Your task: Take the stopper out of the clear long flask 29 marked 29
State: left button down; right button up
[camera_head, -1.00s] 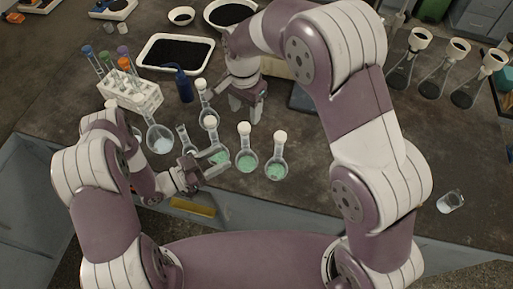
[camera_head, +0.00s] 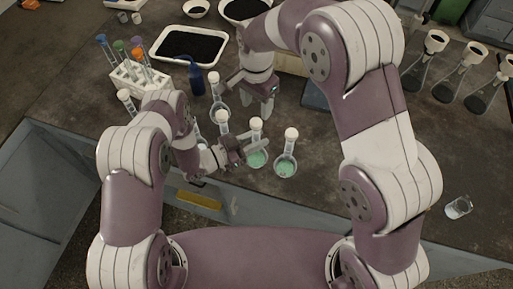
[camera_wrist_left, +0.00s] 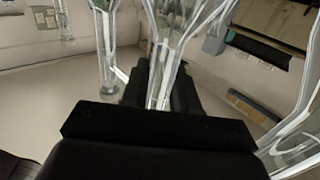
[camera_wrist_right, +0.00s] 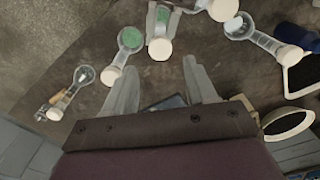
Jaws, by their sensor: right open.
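Several clear long-necked flasks with pale round stoppers stand on the dark bench. I cannot read any number, so I cannot tell which flask is 29. The stopper (camera_head: 222,116) of a flask rises just beside my left gripper (camera_head: 252,147), which is low among the flasks. In the left wrist view a clear glass neck (camera_wrist_left: 165,60) stands at its dark fingers; whether they grip it is unclear. My right gripper (camera_head: 260,104) is open and empty, pointing down behind the stoppers. In the right wrist view its fingers (camera_wrist_right: 162,88) are apart, with a stopper (camera_wrist_right: 160,48) beyond them.
Flasks with green contents (camera_head: 286,166) (camera_head: 257,158) stand at the right of the row. A white tube rack (camera_head: 138,75), a blue bottle (camera_head: 196,80) and a tray of black grains (camera_head: 160,50) are behind.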

aim_at(256, 122)
pick_arm(q)
jog(key=shift+a, duration=0.15)
pick_arm(e)
jog(key=shift+a+m, duration=0.15)
jog(key=shift+m, duration=0.35)
jog(key=m, duration=0.3)
jog(key=shift+f+m, duration=0.3)
notch_tip(256, 122, down, 7)
jog(key=shift+f, duration=0.2)
jog(key=shift+c, duration=0.3)
